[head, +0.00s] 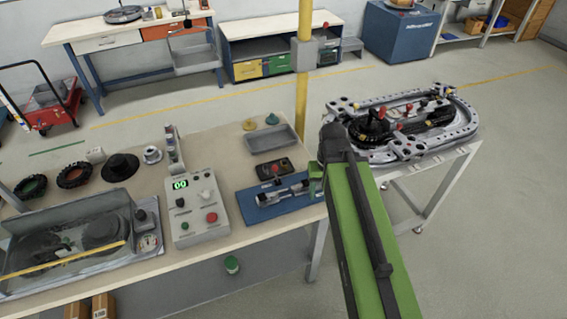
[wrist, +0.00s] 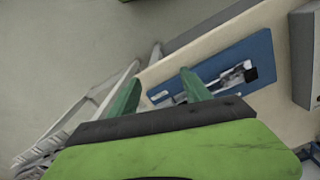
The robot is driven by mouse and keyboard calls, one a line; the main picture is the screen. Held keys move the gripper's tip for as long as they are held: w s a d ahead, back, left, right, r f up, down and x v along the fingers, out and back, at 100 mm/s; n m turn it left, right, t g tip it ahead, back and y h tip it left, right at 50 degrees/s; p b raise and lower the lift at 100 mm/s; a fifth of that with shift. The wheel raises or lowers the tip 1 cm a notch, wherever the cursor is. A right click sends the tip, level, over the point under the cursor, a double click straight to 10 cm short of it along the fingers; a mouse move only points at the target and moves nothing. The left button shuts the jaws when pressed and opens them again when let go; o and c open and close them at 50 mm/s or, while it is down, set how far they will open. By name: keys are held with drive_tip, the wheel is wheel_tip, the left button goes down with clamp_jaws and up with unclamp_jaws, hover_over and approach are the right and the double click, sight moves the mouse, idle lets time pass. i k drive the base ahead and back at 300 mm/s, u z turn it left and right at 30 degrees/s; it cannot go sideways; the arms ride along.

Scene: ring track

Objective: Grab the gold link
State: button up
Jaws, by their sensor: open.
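My gripper (wrist: 160,78) is open and empty in the wrist view, its two green fingers spread above the table edge and the near side of the blue mat (wrist: 245,52). A grey and black metal part (wrist: 236,76) lies on the mat; the part (head: 283,192) also shows in the head view, just left of my green arm. I cannot make out a gold link for certain. A small gold-yellow piece (head: 249,125) stands at the back of the table, beside a teal one (head: 272,119), but its shape is too small to tell.
A black box with a red knob (head: 273,169) and a grey tray (head: 271,139) are behind the mat. A control box (head: 195,212) is left of it. The ring track (head: 410,122) stands on a separate table at right, near a yellow post (head: 303,80).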

sight(284, 164)
drive_tip(key=u, duration=1.5)
drive_tip(key=k, duration=0.15)
drive_tip(key=u, duration=2.7)
drive_tip(key=k, duration=1.45)
drive_tip(key=z, duration=1.4)
drive_tip(key=i, duration=1.05)
drive_tip(key=u, duration=0.1)
